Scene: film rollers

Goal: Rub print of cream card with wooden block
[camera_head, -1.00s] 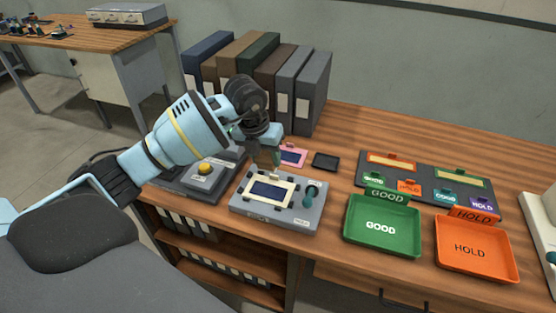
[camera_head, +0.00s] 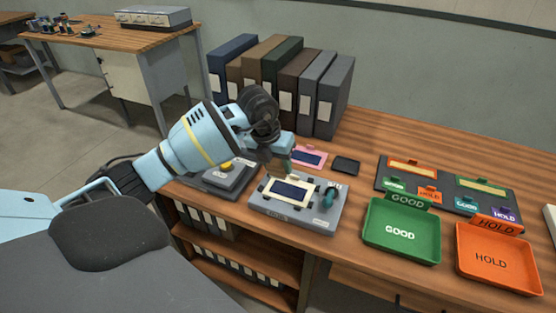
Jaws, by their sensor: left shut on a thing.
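The cream card (camera_head: 271,199) with a dark blue print lies in a grey fixture (camera_head: 322,224) on the wooden bench, with dark clips at its edges. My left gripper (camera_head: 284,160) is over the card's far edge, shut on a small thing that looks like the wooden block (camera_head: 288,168). The block is mostly hidden by the fingers, and I cannot tell whether it touches the card. My right gripper is out of view.
A teal knob (camera_head: 328,201) stands on the fixture's right side. A grey device with a yellow button (camera_head: 227,167) is left. A pink-framed card (camera_head: 311,155) and black pad (camera_head: 346,165) lie behind. Green GOOD (camera_head: 430,250) and orange HOLD (camera_head: 470,268) trays are right. Binders (camera_head: 333,100) stand behind.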

